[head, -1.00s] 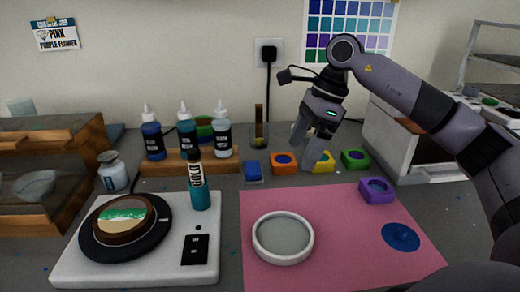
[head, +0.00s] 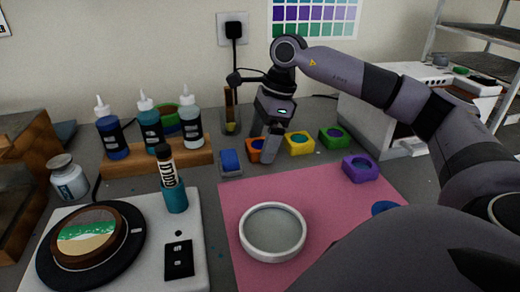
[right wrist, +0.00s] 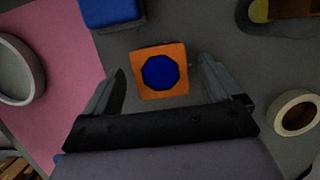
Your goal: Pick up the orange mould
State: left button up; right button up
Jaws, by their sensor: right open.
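The orange mould (head: 254,155) is a small square block with a round blue-filled hollow. It stands on the grey worktop between the blue mould and the yellow mould. In the head view my right gripper (head: 264,156) is down at it and hides part of it. In the right wrist view the orange mould (right wrist: 161,71) lies between and just beyond the two open fingers of my right gripper (right wrist: 162,84), with gaps on both sides. My left gripper is not in view.
A blue mould (head: 231,162) is close on the left, and yellow (head: 299,143), green (head: 334,137) and purple (head: 360,168) moulds are to the right. A pink mat (head: 232,210) with a round white-rimmed dish (head: 272,231) is in front. Bottles stand on a wooden rack (head: 145,166).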

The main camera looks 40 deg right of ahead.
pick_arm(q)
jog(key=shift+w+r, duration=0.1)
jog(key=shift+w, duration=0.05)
pick_arm(e)
jog(key=c, duration=1.1)
jog(key=shift+c, duration=0.2)
pick_arm(q)
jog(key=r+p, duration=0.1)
jog(key=p, duration=0.2)
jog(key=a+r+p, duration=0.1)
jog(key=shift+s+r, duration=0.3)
pick_arm(e)
notch_tip(320, 180, up, 20)
